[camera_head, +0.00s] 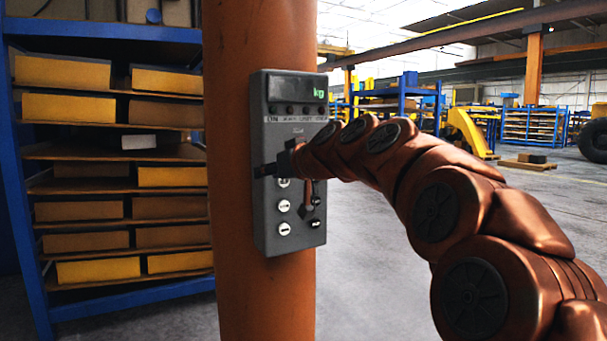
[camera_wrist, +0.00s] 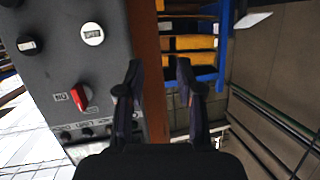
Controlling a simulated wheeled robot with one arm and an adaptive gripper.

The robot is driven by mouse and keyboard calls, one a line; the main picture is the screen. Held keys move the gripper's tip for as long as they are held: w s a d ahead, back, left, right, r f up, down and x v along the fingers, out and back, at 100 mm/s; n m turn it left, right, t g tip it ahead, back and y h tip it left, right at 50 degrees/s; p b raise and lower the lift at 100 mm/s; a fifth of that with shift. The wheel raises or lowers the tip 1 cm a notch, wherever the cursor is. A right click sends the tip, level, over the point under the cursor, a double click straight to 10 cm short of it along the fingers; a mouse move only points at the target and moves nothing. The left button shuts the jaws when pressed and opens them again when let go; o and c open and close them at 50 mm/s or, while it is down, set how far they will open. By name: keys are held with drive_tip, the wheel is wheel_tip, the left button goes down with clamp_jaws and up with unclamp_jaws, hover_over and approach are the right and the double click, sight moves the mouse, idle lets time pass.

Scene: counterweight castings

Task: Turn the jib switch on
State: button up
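A grey control box (camera_head: 262,225) is fixed to an orange column and fills the left of the wrist view (camera_wrist: 55,45). In the wrist view a red switch handle (camera_wrist: 80,97) sits on its face, with a small mark beside it that looks like an inverted "ON". I cannot confirm a jib label. In the head view my gripper (camera_head: 268,171) is in front of the box and hides part of its face. In the wrist view my gripper (camera_wrist: 158,70) has its fingers apart with nothing between them. The switch is left of the fingers, apart from them.
A blue shelf rack (camera_head: 25,200) with yellow and brown boxes is left.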

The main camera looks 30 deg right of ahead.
drive_tip(key=d+r+m+t+h+b, duration=0.25)
drive_tip(key=d+r+b, duration=0.2)
drive_tip(key=d, duration=0.75)
drive_tip(key=w+d, duration=0.1)
drive_tip(key=w, duration=0.6)
drive_tip(key=shift+w+n+t+h+p, duration=0.15)
drive_tip(key=shift+n+t+h+p, duration=0.3)
drive_tip(key=shift+r, duration=0.1)
clamp_jaws()
